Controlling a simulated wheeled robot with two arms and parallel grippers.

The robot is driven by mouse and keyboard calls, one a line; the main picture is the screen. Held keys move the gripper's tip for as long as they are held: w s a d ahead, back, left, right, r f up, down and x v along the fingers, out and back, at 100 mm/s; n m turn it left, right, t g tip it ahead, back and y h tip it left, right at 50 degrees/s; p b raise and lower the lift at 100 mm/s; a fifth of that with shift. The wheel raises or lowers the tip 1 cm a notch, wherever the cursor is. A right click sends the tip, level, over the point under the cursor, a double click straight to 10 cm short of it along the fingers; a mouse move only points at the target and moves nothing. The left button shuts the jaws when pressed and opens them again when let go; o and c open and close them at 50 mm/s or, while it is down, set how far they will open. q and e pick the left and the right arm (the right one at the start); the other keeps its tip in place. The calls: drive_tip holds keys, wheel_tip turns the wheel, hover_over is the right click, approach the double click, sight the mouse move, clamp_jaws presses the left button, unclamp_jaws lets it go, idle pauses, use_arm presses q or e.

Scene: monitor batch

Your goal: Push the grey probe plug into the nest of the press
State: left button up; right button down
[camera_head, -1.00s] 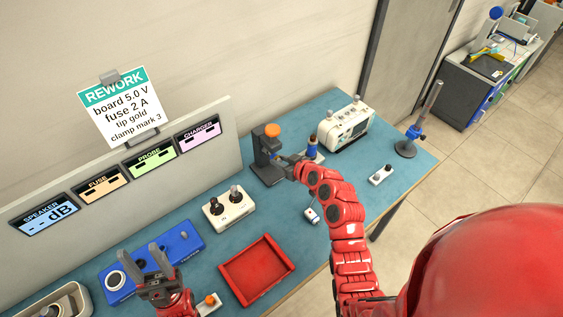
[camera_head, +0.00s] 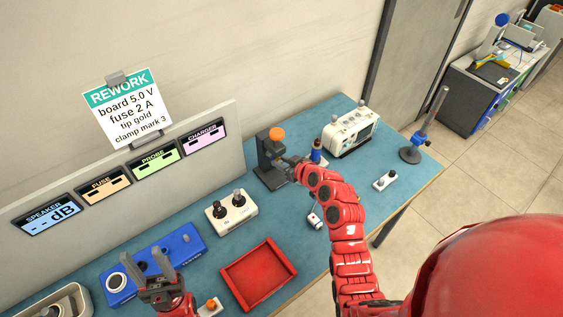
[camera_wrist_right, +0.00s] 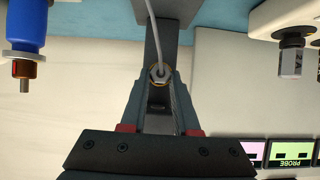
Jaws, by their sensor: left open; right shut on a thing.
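The press (camera_head: 266,160) is dark grey with an orange knob on top and stands at the back of the blue table in the head view. My right gripper (camera_head: 287,163) is at the press, shut on the probe plug. In the right wrist view the plug (camera_wrist_right: 159,74) shows as a metal nut-shaped end with a thin grey cable, between the fingers and in front of a dark grey part of the press (camera_wrist_right: 181,32). The nest is hidden, so I cannot tell how deep the plug sits. My left gripper (camera_head: 160,266) is open and empty over the front left of the table.
A white meter (camera_head: 350,130) and a blue-and-orange tool (camera_head: 317,155) stand right of the press. A white box with two knobs (camera_head: 230,212), a red tray (camera_head: 258,275) and a blue unit (camera_head: 185,245) lie to the left. A panel with labelled displays stands behind.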

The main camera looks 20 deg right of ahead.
drive_tip(key=shift+w+a+b, duration=0.1)
drive_tip(key=shift+w+b, duration=0.3)
drive_tip(key=shift+b, duration=0.25)
idle(1.5)
drive_tip(key=c, duration=0.6)
unclamp_jaws()
drive_tip(key=v, duration=1.7)
drive_tip(key=shift+s+r, duration=0.1)
drive_tip(key=shift+s, duration=0.15)
